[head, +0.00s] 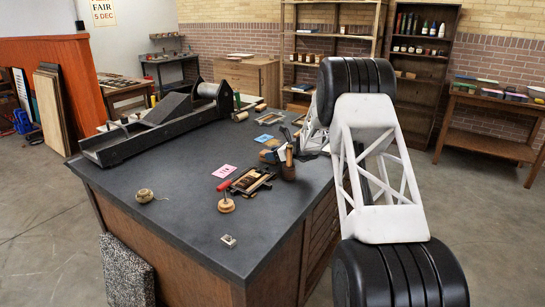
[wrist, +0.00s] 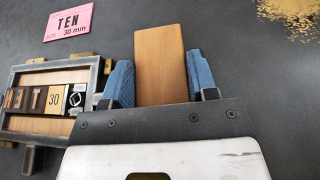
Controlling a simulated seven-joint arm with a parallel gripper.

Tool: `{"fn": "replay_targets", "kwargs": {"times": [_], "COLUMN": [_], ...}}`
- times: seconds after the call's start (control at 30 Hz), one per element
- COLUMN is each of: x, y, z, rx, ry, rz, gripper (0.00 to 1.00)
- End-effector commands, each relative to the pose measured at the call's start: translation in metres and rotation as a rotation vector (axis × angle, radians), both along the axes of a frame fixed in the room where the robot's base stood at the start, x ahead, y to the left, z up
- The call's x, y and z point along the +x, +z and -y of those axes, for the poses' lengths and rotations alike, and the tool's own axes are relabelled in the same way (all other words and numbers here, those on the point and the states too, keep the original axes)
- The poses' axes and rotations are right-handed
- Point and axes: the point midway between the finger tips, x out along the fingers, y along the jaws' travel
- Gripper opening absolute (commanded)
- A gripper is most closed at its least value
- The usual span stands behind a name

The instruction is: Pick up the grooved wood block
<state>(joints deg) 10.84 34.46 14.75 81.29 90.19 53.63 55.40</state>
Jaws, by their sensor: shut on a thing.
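The wood block (wrist: 160,55) is a plain brown upright rectangle in the wrist view. It sits between the two blue finger pads of my gripper (wrist: 161,72), which touch both its sides. My gripper is shut on it. Its lower end is hidden behind the dark gripper body, and no groove shows on the face in view. I cannot tell from this view how far it is above the dark tabletop. In the head view my arm reaches in from the right, and the block is small and hard to make out.
A type frame (wrist: 25,122) lies just left of my gripper, with a pink TEN card (wrist: 69,24) above it. In the head view, the dark table (head: 205,225) also holds a twine ball (head: 145,195), a wooden-knobbed tool (head: 226,204) and a large press (head: 145,137). The table's front is mostly clear.

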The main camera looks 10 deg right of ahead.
Motion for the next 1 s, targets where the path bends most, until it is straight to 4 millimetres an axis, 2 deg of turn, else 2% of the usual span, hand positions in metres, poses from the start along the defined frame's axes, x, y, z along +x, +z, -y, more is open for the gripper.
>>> {"fn": "replay_targets", "kwargs": {"times": [0.17,0.37,1.0], "x": [0.0,0.0,0.0], "y": [0.02,0.053,0.207], "z": [0.0,0.0,0.0], "rx": [0.0,-0.001,0.0], "ry": [0.0,0.0,0.0], "rz": [0.003,0.003,0.003], "gripper": [0.27,0.27,0.27]}}
